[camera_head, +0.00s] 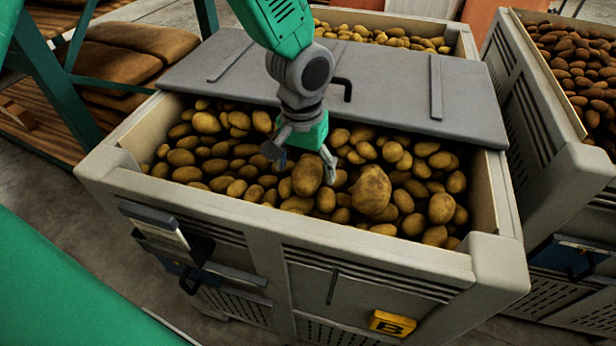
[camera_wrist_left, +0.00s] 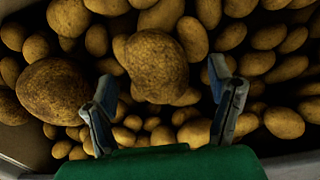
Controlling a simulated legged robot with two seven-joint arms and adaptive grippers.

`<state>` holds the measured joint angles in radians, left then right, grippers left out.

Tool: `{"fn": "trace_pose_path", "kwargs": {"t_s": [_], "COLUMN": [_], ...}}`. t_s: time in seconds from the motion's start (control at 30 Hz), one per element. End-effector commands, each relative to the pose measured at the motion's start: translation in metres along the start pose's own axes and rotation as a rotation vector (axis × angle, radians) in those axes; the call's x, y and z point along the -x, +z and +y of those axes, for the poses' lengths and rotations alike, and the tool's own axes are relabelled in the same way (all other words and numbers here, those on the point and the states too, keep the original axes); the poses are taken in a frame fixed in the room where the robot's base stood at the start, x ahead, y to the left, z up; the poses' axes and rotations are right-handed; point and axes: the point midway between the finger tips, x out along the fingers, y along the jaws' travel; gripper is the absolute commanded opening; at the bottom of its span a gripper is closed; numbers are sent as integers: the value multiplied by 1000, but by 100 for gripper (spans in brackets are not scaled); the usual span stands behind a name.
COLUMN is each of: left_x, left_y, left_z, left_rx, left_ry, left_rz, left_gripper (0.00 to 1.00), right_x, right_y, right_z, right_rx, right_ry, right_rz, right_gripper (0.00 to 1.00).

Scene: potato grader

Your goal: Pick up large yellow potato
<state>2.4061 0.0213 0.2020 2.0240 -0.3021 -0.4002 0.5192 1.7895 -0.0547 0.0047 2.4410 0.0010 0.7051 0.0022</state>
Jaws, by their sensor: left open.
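The bin's yellow potatoes include two large ones. One large yellow potato (camera_head: 307,175) sits just below and in front of my left gripper (camera_head: 302,160). In the left wrist view that potato (camera_wrist_left: 155,62) lies between and just beyond the fingertips of my left gripper (camera_wrist_left: 163,82), which is open and empty. A second large, rough-skinned potato (camera_head: 371,190) lies to the right in the head view; it appears at the left in the wrist view (camera_wrist_left: 52,90). I cannot tell whether the fingers touch any potatoes. My right gripper is not in view.
The grey bin (camera_head: 380,262) has a yellow "B" tag (camera_head: 392,323) on its front. A grey lid (camera_head: 390,85) covers its back half, with a black handle near my left arm. Another bin with brown potatoes (camera_head: 575,60) stands at the right. Filled sacks (camera_head: 140,45) lie at the left.

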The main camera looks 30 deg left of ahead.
Motion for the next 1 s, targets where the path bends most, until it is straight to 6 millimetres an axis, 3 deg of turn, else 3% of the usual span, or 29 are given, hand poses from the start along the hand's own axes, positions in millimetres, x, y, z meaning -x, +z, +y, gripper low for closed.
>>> {"fn": "trace_pose_path", "kwargs": {"t_s": [0.1, 0.2, 0.47, 0.63, 1.0], "left_x": [-20, -28, -29, -29, -22], "left_y": [-1, -1, -1, -1, -2], "left_z": [2, 2, 2, 2, 2], "left_rx": [-1, 0, -1, -1, 0], "left_ry": [-1, 1, 1, 1, 2], "left_rz": [-3, -1, 1, 0, 3], "left_gripper": [75, 75, 75, 16, 15], "right_x": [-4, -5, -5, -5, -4], "right_y": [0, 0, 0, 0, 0], "right_z": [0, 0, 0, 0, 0], "right_rx": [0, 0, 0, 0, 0], "right_ry": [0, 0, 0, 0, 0], "right_rz": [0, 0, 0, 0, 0], "right_gripper": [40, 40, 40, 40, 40]}}
